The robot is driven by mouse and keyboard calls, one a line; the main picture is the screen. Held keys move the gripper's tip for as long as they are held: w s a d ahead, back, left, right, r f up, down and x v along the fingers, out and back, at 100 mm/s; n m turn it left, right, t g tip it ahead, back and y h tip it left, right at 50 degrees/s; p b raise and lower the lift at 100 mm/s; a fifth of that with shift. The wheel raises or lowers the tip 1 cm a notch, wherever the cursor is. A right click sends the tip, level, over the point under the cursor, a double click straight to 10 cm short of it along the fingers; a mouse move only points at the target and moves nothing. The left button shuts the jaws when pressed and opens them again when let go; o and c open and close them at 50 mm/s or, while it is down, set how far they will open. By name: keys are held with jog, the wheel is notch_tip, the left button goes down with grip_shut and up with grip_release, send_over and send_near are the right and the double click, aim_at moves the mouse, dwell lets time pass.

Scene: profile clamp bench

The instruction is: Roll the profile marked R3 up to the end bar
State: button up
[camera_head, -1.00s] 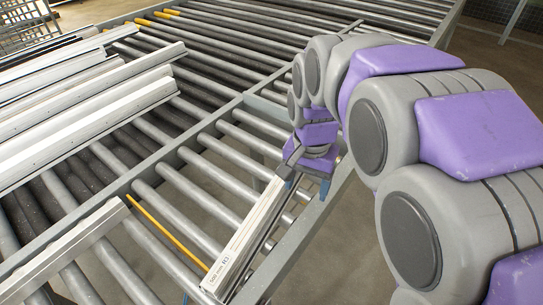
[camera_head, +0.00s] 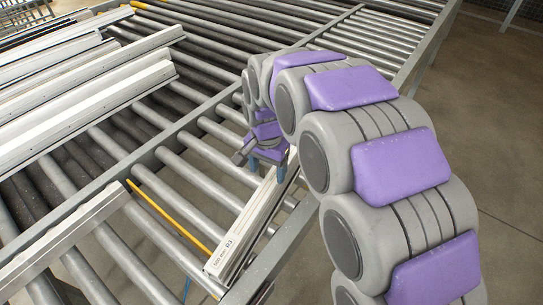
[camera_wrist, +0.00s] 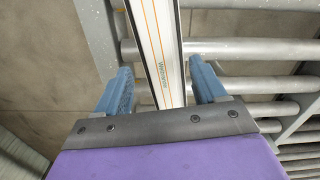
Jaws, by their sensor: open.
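The profile marked R3 (camera_head: 245,232) is a long pale metal bar lying on the rollers near the right side rail, its labelled end toward the bottom of the body view. In the wrist view the profile (camera_wrist: 158,35) runs up the picture with an orange line along it. My gripper (camera_head: 267,168) is at its far part. In the wrist view my gripper (camera_wrist: 160,75) is open, one blue finger on each side of the profile, with gaps showing. My arm hides the profile's far end in the body view. I cannot tell which bar is the end bar.
A yellow rod (camera_head: 170,215) lies left of the profile. Another metal bar (camera_head: 75,235) lies further left. Several pale profiles (camera_head: 85,95) lie together at upper left. The right side rail (camera_head: 285,232) is close beside the profile. Bare rollers (camera_head: 185,175) lie between.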

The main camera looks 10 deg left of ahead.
aim_at(268, 184)
jog(key=f, duration=0.1)
jog(key=a+f, duration=0.1)
jog(key=f, duration=0.1)
jog(key=shift+f, duration=0.3)
jog(key=f, duration=0.1)
jog(key=d+f, duration=0.1)
jog(key=f, duration=0.1)
jog(key=d+f+b, duration=0.1)
jog(key=shift+f, duration=0.35)
jog(key=shift+a+f, duration=0.25)
jog(key=shift+a, duration=0.6)
jog(key=shift+c, duration=0.6)
jog(key=shift+d+r, duration=0.1)
jog(key=shift+d, duration=0.6)
jog(key=c, duration=0.6)
jog(key=shift+a, duration=0.4)
grip_shut()
jog(key=shift+d, duration=0.1)
